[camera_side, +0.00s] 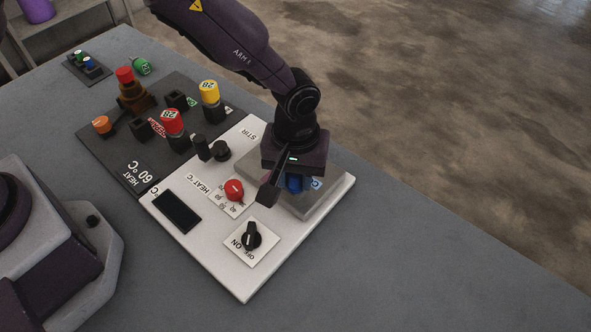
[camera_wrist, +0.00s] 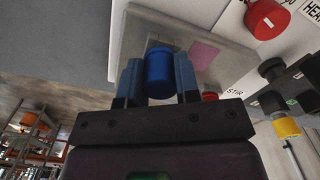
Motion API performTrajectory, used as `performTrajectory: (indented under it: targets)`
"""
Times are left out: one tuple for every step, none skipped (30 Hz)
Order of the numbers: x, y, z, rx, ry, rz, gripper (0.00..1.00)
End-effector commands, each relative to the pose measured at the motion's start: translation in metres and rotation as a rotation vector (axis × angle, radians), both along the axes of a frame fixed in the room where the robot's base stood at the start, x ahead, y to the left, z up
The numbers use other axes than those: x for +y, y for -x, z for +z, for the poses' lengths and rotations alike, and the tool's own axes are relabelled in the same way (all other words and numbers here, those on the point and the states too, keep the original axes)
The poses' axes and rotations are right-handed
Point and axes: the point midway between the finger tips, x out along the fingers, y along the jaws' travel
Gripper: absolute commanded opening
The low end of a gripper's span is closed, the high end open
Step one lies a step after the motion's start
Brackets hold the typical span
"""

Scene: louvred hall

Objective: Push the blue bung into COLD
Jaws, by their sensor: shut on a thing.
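The blue bung (camera_wrist: 159,72) is held between the two fingers of my gripper (camera_wrist: 157,80) in the wrist view. In the side view my gripper (camera_side: 283,190) points down over the grey plate (camera_side: 327,202) of the white hotplate unit, and the bung (camera_side: 294,184) shows partly behind a finger. I cannot tell whether the bung touches the plate or something on it. A small blue-and-white mark (camera_side: 316,183) lies beside the bung, too small to read. I cannot read the word COLD anywhere.
The white unit carries a red knob (camera_side: 234,190), a black knob (camera_side: 251,236) and a dark display (camera_side: 176,211). A dark block marked 60 °C (camera_side: 115,160) holds red- and yellow-capped items. A small rack (camera_side: 88,68) stands at the back left. The table's right side is clear.

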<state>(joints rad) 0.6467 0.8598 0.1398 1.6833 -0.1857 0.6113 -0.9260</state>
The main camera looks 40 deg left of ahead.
Motion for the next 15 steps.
performTrajectory:
  targets:
    - [0.0001, -0.0001, 0.0002, 0.0, 0.0, 0.0, 0.0]
    - [0.0001, -0.0001, 0.0002, 0.0, 0.0, 0.0, 0.0]
    - [0.0001, -0.0001, 0.0002, 0.0, 0.0, 0.0, 0.0]
    - [0.0001, -0.0001, 0.0002, 0.0, 0.0, 0.0, 0.0]
    - [0.0001, -0.0001, 0.0002, 0.0, 0.0, 0.0, 0.37]
    - [0.0001, -0.0001, 0.0002, 0.0, 0.0, 0.0, 0.46]
    - [0.0001, -0.0001, 0.0002, 0.0, 0.0, 0.0, 0.53]
    - [0.0001, -0.0001, 0.0002, 0.0, 0.0, 0.0, 0.6]
    - [0.0001, -0.0001, 0.0002, 0.0, 0.0, 0.0, 0.6]
    - [0.0001, -0.0001, 0.0002, 0.0, 0.0, 0.0, 0.6]
    - [0.0001, -0.0001, 0.0002, 0.0, 0.0, 0.0, 0.6]
    - [0.0001, 0.0, 0.0002, 0.0, 0.0, 0.0, 0.6]
    - [0.0001, 0.0, 0.0002, 0.0, 0.0, 0.0, 0.6]
    - [0.0001, 0.0, 0.0002, 0.0, 0.0, 0.0, 0.6]
    - [0.0001, 0.0, 0.0003, 0.0, 0.0, 0.0, 0.6]
